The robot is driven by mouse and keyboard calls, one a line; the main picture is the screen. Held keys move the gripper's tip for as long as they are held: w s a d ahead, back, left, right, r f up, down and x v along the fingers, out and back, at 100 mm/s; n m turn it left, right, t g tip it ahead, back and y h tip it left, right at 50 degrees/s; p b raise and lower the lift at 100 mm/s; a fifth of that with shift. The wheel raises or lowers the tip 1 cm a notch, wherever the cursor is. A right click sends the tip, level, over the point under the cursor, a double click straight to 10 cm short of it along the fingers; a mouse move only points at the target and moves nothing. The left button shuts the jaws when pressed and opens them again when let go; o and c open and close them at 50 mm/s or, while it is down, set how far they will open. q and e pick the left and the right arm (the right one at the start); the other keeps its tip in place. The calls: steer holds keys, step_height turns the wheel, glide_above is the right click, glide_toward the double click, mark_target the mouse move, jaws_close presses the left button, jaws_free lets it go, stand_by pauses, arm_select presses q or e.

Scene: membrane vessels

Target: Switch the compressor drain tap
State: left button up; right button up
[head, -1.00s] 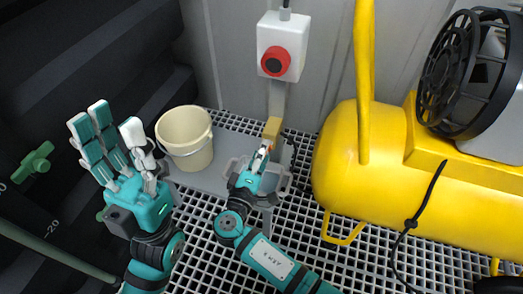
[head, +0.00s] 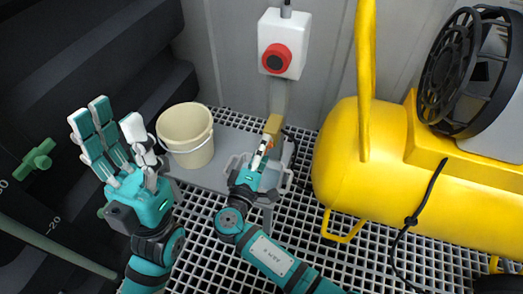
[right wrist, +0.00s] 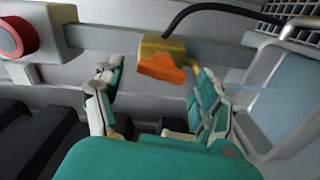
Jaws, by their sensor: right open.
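The drain tap is a yellow block (head: 274,126) with an orange handle. It sits low against the back wall, below a red button box. In the right wrist view the yellow block (right wrist: 163,46) and its orange handle (right wrist: 160,69) lie ahead, between my finger lines. My right gripper (head: 264,148) is open close in front of the tap; its fingers (right wrist: 158,85) stand to either side of the handle. I cannot tell whether they touch it. My left gripper (head: 112,122) is open and empty, raised at the left, away from the tap.
A cream bucket (head: 187,140) stands on a grey surface (head: 228,143) left of the tap. A yellow compressor tank (head: 350,165) with a black fan guard fills the right. The red button (head: 276,58) is above the tap. A black cable (right wrist: 210,12) runs from the block.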

steer(key=v, duration=1.2)
